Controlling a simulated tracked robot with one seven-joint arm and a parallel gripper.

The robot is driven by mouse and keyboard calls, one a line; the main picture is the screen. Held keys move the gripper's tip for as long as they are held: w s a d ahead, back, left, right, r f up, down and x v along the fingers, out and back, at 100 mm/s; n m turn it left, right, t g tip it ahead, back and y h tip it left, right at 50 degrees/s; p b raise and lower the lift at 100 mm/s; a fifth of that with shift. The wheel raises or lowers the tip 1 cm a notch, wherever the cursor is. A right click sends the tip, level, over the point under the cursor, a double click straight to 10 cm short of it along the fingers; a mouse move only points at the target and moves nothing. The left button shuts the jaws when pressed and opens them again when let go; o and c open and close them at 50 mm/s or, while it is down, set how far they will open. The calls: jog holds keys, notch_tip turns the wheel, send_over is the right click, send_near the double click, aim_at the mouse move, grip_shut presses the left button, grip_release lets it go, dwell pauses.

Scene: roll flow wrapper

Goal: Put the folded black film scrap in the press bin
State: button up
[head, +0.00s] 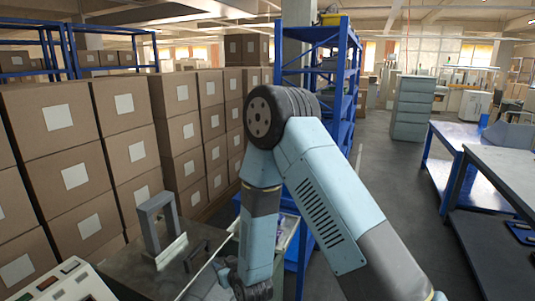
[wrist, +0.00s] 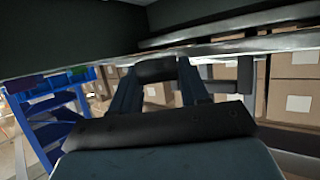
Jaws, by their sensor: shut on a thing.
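My gripper (wrist: 158,82) shows in the wrist view with its two dark fingers reaching away from the camera. It is shut on a small black piece, which looks like the folded black film scrap (wrist: 155,69), held between the fingertips. In the head view my arm hangs down in front of the machine, and the fingers and scrap are hidden below the wrist at the bottom edge. I cannot make out the press bin for certain in either view.
A grey machine table with an upright metal frame (head: 157,222) stands at lower left, close to my arm. Stacked cartons (head: 55,120) line the left. A blue rack (head: 345,75) stands behind my arm. Benches (head: 500,165) are at right, with open floor between.

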jog(key=o, duration=1.1)
jog(key=shift+r, duration=0.1)
